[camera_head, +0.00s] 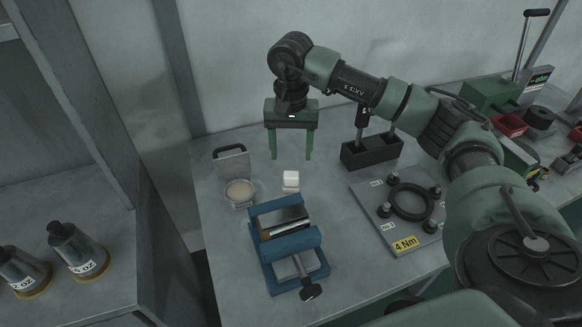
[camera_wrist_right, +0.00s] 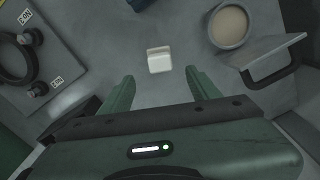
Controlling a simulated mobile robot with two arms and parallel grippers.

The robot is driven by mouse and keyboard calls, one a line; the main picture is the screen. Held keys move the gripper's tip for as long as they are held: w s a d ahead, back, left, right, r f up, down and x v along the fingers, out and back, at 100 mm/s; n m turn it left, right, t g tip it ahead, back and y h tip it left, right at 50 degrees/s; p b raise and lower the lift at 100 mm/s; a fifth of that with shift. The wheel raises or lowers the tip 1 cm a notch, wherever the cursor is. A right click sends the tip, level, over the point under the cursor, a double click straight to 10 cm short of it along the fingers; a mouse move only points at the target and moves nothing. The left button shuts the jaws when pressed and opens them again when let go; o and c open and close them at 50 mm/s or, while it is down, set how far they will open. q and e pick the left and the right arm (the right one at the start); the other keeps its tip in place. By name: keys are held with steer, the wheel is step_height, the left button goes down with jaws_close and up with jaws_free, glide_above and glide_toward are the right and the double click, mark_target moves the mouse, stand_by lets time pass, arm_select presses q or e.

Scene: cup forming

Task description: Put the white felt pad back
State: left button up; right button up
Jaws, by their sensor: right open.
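My left gripper is not in view.
A round dish of tan material (camera_head: 240,190) with a raised lid (camera_head: 231,152) stands left of the pad. A blue vise (camera_head: 262,250) is in front. A black block (camera_head: 370,153) and a plate with a black ring (camera_head: 380,222) are to the right. Table around the pad is clear.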

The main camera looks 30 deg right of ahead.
steer(key=shift+r, duration=1.5)
steer(key=shift+c, duration=0.3)
